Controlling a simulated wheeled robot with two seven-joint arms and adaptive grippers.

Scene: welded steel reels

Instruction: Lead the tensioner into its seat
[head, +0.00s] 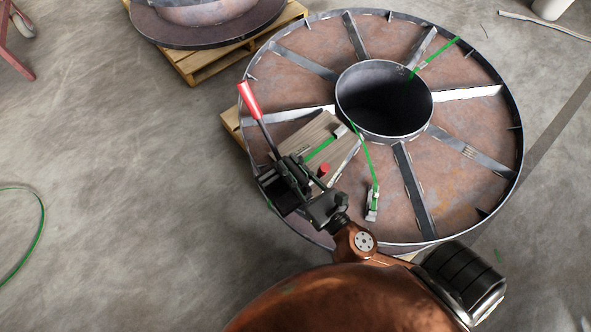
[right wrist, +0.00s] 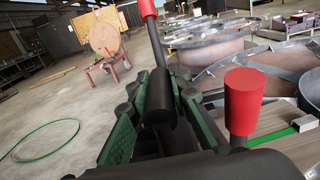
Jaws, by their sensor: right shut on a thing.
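The tensioner is a dark tool with a long lever ending in a red handle (head: 249,99). My right gripper (head: 296,178) is shut on it, above the near left rim of the steel reel (head: 470,195). In the right wrist view the fingers (right wrist: 158,112) close around a dark cylindrical part of it, and the red handle (right wrist: 147,8) rises beyond. A shorter red knob (head: 324,169) stands beside the gripper; it is large in the right wrist view (right wrist: 245,98). A grey-brown board (head: 307,139) lies by the hub with a green strap on it. I cannot make out the seat or any contact.
A green strap (head: 368,160) runs from the hub opening to a metal buckle (head: 372,205). Raised spokes (head: 413,190) cross the reel. Another reel sits on a wooden pallet (head: 205,66) behind. A green strap loop (head: 40,235) lies on the left floor, which is otherwise mostly clear.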

